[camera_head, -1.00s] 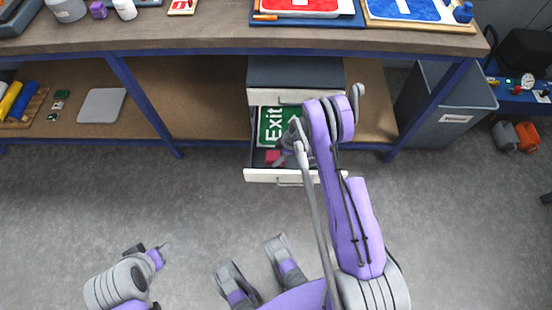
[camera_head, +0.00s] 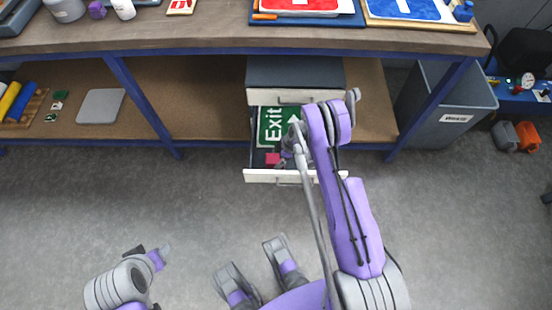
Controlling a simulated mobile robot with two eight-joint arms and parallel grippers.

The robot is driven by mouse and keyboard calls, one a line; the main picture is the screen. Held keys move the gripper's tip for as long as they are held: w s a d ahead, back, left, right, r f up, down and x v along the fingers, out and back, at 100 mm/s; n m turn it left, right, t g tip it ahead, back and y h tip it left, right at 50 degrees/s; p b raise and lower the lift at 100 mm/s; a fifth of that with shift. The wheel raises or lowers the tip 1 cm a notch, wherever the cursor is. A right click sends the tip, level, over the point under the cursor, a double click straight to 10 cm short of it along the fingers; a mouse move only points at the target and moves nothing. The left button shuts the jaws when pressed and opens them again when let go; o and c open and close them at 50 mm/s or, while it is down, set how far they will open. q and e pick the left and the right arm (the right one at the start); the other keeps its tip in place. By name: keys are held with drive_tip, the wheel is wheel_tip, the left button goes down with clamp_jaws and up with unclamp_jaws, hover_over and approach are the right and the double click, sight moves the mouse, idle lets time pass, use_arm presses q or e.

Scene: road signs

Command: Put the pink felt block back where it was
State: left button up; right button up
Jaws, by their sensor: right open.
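The pink felt block (camera_head: 272,159) lies in the open lower drawer (camera_head: 262,176) of the small cabinet under the bench, near the drawer's front left. My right gripper (camera_head: 282,163) reaches down into the drawer just to the right of the block. It is open; its fingers are small and partly hidden by my arm, and I cannot tell whether they touch the block. My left gripper (camera_head: 165,250) is low at the left above the floor, far from the drawer; its fingers are too small to read.
A green Exit sign (camera_head: 272,127) lies in the drawer behind the block. The upper drawer (camera_head: 285,97) is shut. A grey bin (camera_head: 450,105) stands right of the bench leg. The floor (camera_head: 180,200) in front is clear.

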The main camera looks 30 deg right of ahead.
drive_tip(key=p+v, duration=0.1)
drive_tip(key=v, duration=1.1)
drive_tip(key=a+r+m+h, duration=0.1)
drive_tip(key=a+r+m, duration=0.3)
drive_tip(key=r, duration=0.7)
drive_tip(key=s+a+r+m+h, duration=0.1)
drive_tip(key=s+a+r, duration=0.2)
drive_tip(key=r, duration=0.2)
drive_tip(key=s+a+r+m, duration=0.1)
drive_tip(key=s+a+r, duration=0.1)
drive_tip(key=r, duration=0.2)
drive_tip(key=s+a+r+m+t+h, duration=0.1)
drive_tip(key=s+a+r+m, duration=0.1)
drive_tip(key=s+r, duration=0.2)
drive_tip(key=s+a+r+m+t+h, duration=0.1)
drive_tip(key=s+a+r+m, duration=0.2)
drive_tip(key=s, duration=0.8)
drive_tip(key=shift+s+a+r+m, duration=0.3)
drive_tip(key=shift+s+r, duration=0.05)
drive_tip(key=shift+r, duration=0.1)
